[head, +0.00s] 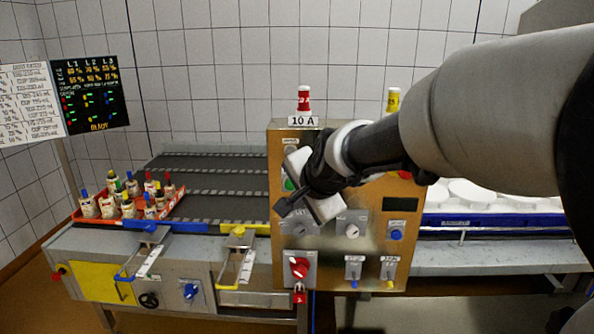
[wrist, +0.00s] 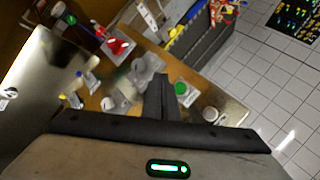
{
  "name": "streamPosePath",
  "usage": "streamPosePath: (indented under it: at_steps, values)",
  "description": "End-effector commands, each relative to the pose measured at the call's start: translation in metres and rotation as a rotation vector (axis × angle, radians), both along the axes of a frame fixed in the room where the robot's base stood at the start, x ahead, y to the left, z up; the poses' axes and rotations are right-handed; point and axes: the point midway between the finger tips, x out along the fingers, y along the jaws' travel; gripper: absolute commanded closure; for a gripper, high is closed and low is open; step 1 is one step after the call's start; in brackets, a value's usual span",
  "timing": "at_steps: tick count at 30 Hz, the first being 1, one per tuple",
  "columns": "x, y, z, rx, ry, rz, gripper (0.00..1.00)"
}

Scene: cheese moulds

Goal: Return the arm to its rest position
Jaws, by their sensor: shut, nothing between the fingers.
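My arm (head: 500,110) reaches in from the right in the head view, across the front of a brass-coloured control cabinet (head: 330,272). My gripper (head: 318,195) is in front of the cabinet's upper left part and hides some of its controls; its fingertips are hard to make out there. In the wrist view my gripper (wrist: 166,92) has its dark fingers together, with nothing between them. The cabinet face (wrist: 130,75) lies beyond the fingers, with a green button (wrist: 181,88) just right of them. I cannot tell whether the fingers touch the panel.
A conveyor (head: 215,185) with a red tray (head: 178,207) of bottles is left; white moulds (head: 470,193) are right.

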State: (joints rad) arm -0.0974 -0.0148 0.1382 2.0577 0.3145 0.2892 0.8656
Motion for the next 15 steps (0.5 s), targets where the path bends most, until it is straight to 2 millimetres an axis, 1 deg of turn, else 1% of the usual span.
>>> streamPosePath:
  at_steps: [1,2,3,5,6,8,9,12,15]
  values:
    - [-0.018,-0.013,0.022,-0.060,-0.009,0.037,1.00]
    - [-0.032,-0.022,0.030,-0.108,-0.009,0.070,1.00]
    - [-0.053,-0.034,0.040,-0.178,-0.005,0.120,1.00]
    - [-0.087,-0.055,0.052,-0.292,0.005,0.200,1.00]
    - [-0.111,-0.068,0.058,-0.365,0.018,0.255,1.00]
    - [-0.146,-0.088,0.064,-0.468,0.038,0.337,1.00]
    - [-0.168,-0.099,0.066,-0.528,0.053,0.390,1.00]
    - [-0.215,-0.123,0.067,-0.651,0.090,0.503,1.00]
    - [-0.248,-0.138,0.064,-0.731,0.122,0.589,1.00]
